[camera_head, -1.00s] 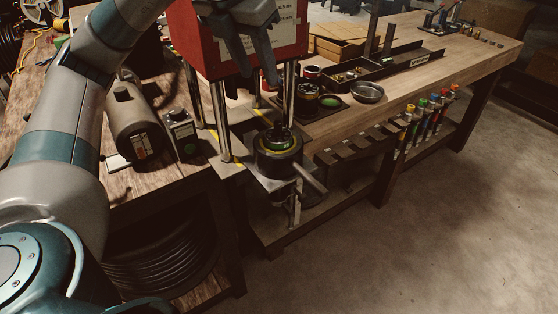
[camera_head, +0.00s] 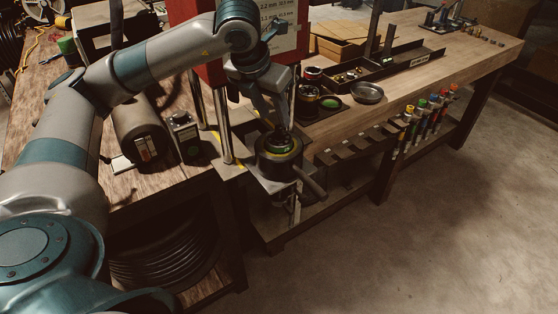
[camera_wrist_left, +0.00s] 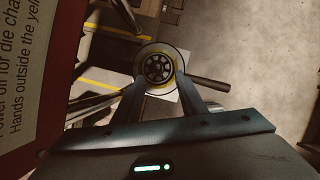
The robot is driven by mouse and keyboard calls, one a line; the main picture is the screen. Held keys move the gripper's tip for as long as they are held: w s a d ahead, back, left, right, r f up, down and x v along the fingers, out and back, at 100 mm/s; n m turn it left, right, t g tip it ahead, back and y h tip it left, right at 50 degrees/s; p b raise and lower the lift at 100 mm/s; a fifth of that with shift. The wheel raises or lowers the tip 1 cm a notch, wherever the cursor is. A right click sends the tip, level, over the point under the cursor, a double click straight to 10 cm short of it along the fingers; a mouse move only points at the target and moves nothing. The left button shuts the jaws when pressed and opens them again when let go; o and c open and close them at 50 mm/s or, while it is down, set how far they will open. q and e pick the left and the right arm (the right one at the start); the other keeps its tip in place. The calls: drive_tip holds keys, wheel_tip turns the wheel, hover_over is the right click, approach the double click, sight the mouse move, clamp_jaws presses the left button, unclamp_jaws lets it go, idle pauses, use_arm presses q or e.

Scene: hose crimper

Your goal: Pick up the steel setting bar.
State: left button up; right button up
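A short grey bar (camera_head: 310,181) sticks out to the lower right from the round crimper head (camera_head: 280,158); it looks like the steel setting bar. In the left wrist view the bar (camera_wrist_left: 209,84) points right from the head (camera_wrist_left: 158,68). My left gripper (camera_head: 281,127) points down right above the head, its tips close to the black dies in the middle. In the wrist view its fingers (camera_wrist_left: 163,82) are apart, one on each side of the head's centre, with nothing seen held. Whether the fingertips touch the head is unclear. My right gripper is not in view.
The red press housing (camera_head: 281,22) and steel columns (camera_head: 222,125) stand close beside my left gripper. A motor (camera_head: 140,130) and a switch box (camera_head: 184,136) are to the left. A metal bowl (camera_head: 367,92) and trays sit on the bench at right.

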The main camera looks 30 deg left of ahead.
sight(278, 126)
use_arm(q)
drive_tip(key=shift+f, duration=0.15)
drive_tip(key=shift+w+a+f+p, duration=0.15)
drive_tip(key=shift+w+f+p, duration=0.2)
drive_tip(key=shift+p, duration=0.25)
drive_tip(key=p+x, duration=0.1)
drive_tip(key=x, duration=0.1)
drive_tip(key=shift+w+a+f+p, duration=0.2)
drive_tip(key=shift+w+f+p, duration=0.1)
drive_tip(key=shift+w+p, duration=0.05)
drive_tip(key=shift+w+f, duration=0.25)
drive_tip(key=shift+f, duration=0.4)
drive_tip(key=shift+r, duration=0.1)
clamp_jaws()
